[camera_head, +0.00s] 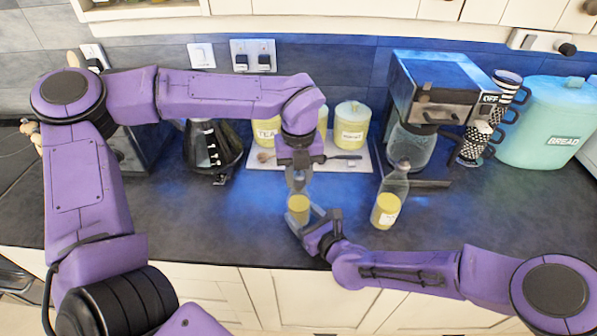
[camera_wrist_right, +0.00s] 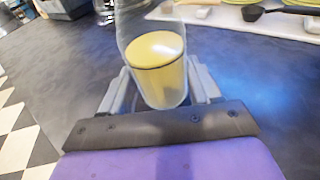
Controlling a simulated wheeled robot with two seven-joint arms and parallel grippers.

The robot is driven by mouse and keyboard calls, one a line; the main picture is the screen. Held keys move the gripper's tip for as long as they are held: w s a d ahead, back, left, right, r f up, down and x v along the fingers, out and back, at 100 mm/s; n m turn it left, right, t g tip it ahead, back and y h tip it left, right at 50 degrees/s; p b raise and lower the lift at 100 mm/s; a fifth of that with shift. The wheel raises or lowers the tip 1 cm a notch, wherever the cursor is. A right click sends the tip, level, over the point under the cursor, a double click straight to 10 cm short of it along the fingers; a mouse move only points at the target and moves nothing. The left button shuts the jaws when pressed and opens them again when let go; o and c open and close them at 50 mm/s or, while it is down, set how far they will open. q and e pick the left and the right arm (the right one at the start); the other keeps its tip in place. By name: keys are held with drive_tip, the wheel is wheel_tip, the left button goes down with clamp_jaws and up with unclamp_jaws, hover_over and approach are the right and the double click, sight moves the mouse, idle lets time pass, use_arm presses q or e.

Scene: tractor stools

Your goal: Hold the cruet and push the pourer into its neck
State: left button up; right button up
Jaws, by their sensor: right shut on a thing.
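The cruet (camera_head: 299,208) is a clear glass vessel with yellow liquid in its lower part. It stands upright on the dark counter near the front edge. My right gripper (camera_head: 308,223) is shut on its lower body; in the right wrist view, the fingers of the gripper (camera_wrist_right: 162,88) lie on both sides of the cruet (camera_wrist_right: 158,65). My left gripper (camera_head: 297,182) points down directly above the cruet, at its upper part. The cruet's neck is hidden or too small to make out there. I cannot make out the pourer, nor whether the left fingers hold it.
A labelled bottle (camera_head: 390,198) with yellow liquid stands to the right. Behind are a pale board (camera_head: 340,163) with canisters (camera_head: 351,125), a coffee machine (camera_head: 425,100), stacked checkered mugs (camera_head: 478,140) and a bread bin (camera_head: 545,125).

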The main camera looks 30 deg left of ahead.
sight(298, 174)
use_arm(q)
drive_tip(key=o, duration=0.4)
drive_tip(key=shift+o, duration=0.2)
wheel_tip(298, 174, up, 12)
use_arm(e)
drive_tip(key=o, duration=1.1)
drive_tip(key=shift+o, duration=0.2)
